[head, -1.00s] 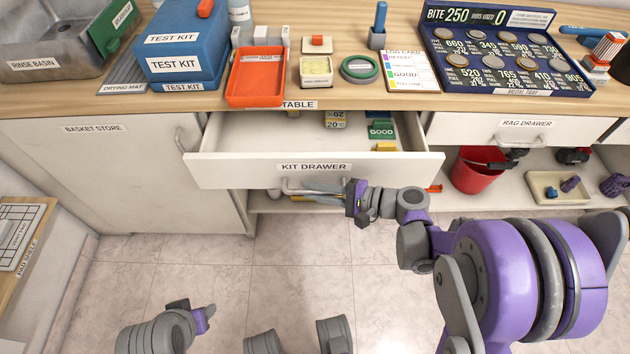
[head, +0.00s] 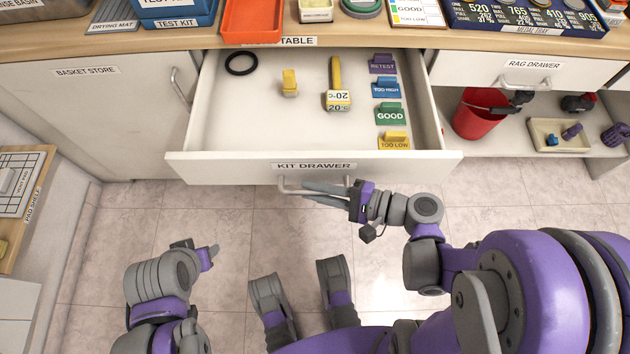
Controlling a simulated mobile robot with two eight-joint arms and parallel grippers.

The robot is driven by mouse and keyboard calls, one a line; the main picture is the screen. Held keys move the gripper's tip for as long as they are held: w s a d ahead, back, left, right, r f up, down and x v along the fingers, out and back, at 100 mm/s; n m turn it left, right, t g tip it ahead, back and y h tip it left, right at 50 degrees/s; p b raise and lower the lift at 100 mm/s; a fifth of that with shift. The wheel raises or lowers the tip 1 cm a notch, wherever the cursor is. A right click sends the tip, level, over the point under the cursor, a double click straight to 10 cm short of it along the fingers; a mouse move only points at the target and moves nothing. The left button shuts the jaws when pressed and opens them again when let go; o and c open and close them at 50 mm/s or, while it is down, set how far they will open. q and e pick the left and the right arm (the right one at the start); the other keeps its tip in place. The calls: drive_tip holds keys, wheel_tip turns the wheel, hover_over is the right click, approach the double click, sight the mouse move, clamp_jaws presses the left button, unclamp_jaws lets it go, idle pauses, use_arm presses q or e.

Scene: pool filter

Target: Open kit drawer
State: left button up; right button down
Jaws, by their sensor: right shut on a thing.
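The kit drawer (head: 230,170) stands pulled well out of the table front, with its inside showing. Its bar handle (head: 290,187) is on the front panel under the label. My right gripper (head: 318,190) is at the handle, shut on it. In the drawer lie a black ring (head: 241,63), a small yellow block (head: 289,83), a yellow thermometer-like tool (head: 338,90) marked 20°C, and a column of tags: purple RETEST (head: 382,64), blue TOO HIGH (head: 386,88), green GOOD (head: 390,114) and yellow TOO LOW (head: 394,141). My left gripper (head: 210,254) is low at the left, away from the drawer; its jaws are unclear.
The rag drawer (head: 510,72) at right is closed. A red bucket (head: 477,118) and beige tray (head: 560,136) stand on the shelf below. Tiled floor lies open before the drawer.

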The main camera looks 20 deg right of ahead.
drive_tip(key=c, duration=0.8)
unclamp_jaws()
drive_tip(key=shift+c, duration=0.2)
drive_tip(key=shift+d, duration=0.1)
drive_tip(key=p+v, duration=0.1)
drive_tip(key=v, duration=0.9)
drive_tip(key=shift+s+d, duration=0.2)
drive_tip(key=shift+d, duration=0.05)
